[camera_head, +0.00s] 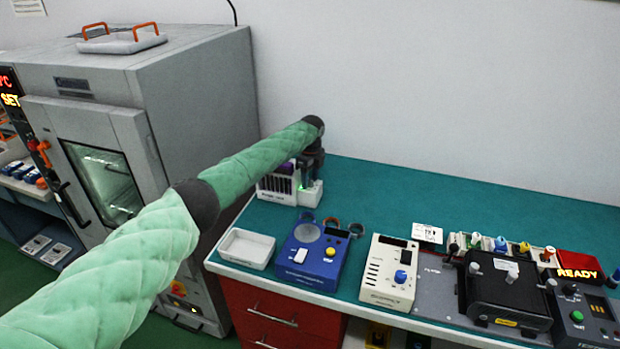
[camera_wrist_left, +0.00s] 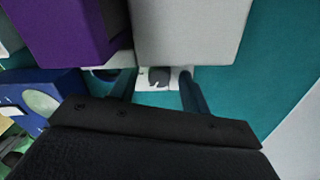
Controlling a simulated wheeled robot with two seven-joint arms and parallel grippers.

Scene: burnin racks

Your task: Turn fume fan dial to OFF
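My left gripper (camera_head: 309,172) is at the back left of the teal bench, beside a small white unit with dark slots and a green light (camera_head: 276,188). In the left wrist view its two dark fingers (camera_wrist_left: 157,92) stand apart, with a white piece bearing a dark shape (camera_wrist_left: 158,77) beyond the gap. No grip on anything shows. I cannot make out a dial marked for the fume fan. A cream box (camera_head: 381,296) on the bench has a blue knob (camera_head: 401,276), its label unreadable. My right gripper is not in view.
A purple block (camera_wrist_left: 75,30) and a grey block (camera_wrist_left: 190,28) are close to the fingers. A white tray (camera_head: 229,259), a blue device (camera_head: 300,276) and a black tester (camera_head: 500,300) line the bench front. The teal bench back right (camera_head: 450,195) is clear.

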